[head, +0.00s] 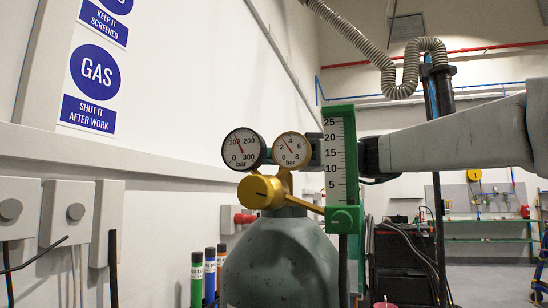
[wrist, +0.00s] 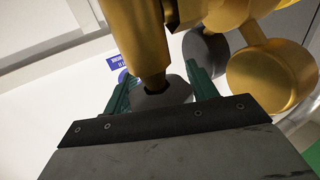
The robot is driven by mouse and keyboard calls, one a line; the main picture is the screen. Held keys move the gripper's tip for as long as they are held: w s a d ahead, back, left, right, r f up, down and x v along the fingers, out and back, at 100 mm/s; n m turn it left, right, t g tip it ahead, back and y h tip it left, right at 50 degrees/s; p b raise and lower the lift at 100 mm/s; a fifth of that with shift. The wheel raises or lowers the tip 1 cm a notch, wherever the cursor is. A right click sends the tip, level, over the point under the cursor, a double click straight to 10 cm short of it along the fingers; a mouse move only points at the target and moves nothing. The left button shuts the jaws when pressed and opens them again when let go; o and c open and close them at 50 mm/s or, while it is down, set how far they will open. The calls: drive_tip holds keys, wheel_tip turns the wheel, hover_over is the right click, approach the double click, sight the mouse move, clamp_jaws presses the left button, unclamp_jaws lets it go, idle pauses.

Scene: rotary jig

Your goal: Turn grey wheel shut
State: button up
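The fingers and the grey wheel are hidden there behind the gauges and the gold regulator (head: 262,191). The grey-green gas cylinder (head: 280,265) stands upright below.
Two round dials, the left dial (head: 243,149) and the right dial (head: 291,150), sit close to my gripper. A gold knob (wrist: 270,77) is near on the right in the wrist view. Grey wall boxes (head: 67,212) and a gas sign (head: 94,85) are on the left wall.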

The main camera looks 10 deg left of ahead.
drive_tip(key=c, duration=0.5)
drive_tip(key=m+t, duration=0.2)
drive_tip(key=t, duration=0.1)
drive_tip(key=shift+t, duration=0.3)
drive_tip(key=shift+w+m+t, duration=0.2)
drive_tip(key=shift+m+t, duration=0.5)
drive_tip(key=shift+t, duration=0.25)
drive_tip(key=shift+w+m+t, duration=0.2)
drive_tip(key=shift+m+t, duration=0.5)
drive_tip(key=shift+t, duration=0.25)
drive_tip(key=o, duration=1)
drive_tip(key=shift+s+d, duration=0.25)
drive_tip(key=shift+d, duration=1.05)
drive_tip(key=shift+s+d, duration=0.2)
drive_tip(key=shift+d, duration=1.05)
drive_tip(key=shift+s+d, duration=0.25)
drive_tip(key=shift+d, duration=1.05)
